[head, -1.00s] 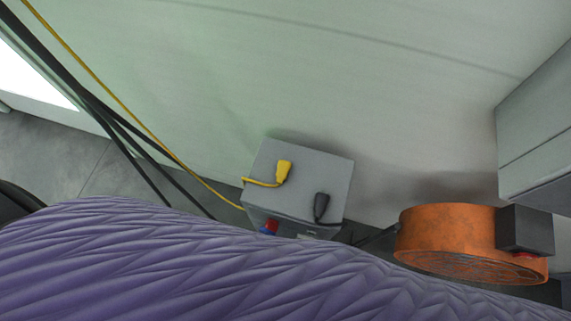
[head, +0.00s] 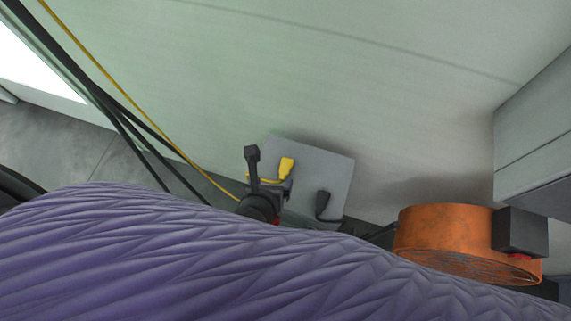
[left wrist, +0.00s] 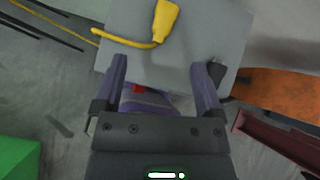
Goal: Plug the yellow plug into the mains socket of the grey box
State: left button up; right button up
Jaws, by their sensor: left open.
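The yellow plug (head: 287,167) lies on top of the grey box (head: 330,165), with its yellow cable running off the left edge. In the left wrist view the yellow plug (left wrist: 165,18) is beyond the fingertips, up the picture from them. My left gripper (head: 274,190) is at the box's near left side; in the left wrist view its two fingers (left wrist: 161,68) are apart with nothing between them, over the near edge of the box (left wrist: 180,62). I cannot make out the mains socket; the box's front face is mostly hidden. My right gripper is not in view.
A black plug (head: 323,202) lies on the box's right part. An orange round fan (head: 440,238) stands to the right. Black cables (head: 125,120) and the yellow cable hang at the left. A purple ribbed surface (head: 180,260) fills the foreground. A green block (left wrist: 25,158) shows in the left wrist view.

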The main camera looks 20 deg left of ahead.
aim_at(284, 170)
pick_arm(q)
jog(key=m, duration=0.1)
jog(key=f+m, duration=0.1)
jog(key=shift+d+m+h, duration=0.1)
jog(key=shift+m+h, duration=0.2)
jog(key=b+x, duration=0.5)
jog(key=x, duration=0.4)
jog(key=shift+f, duration=0.15)
jog(key=shift+w+f+b, duration=0.1)
jog(key=shift+w+b, duration=0.2)
jog(key=shift+b, duration=0.05)
grip_shut()
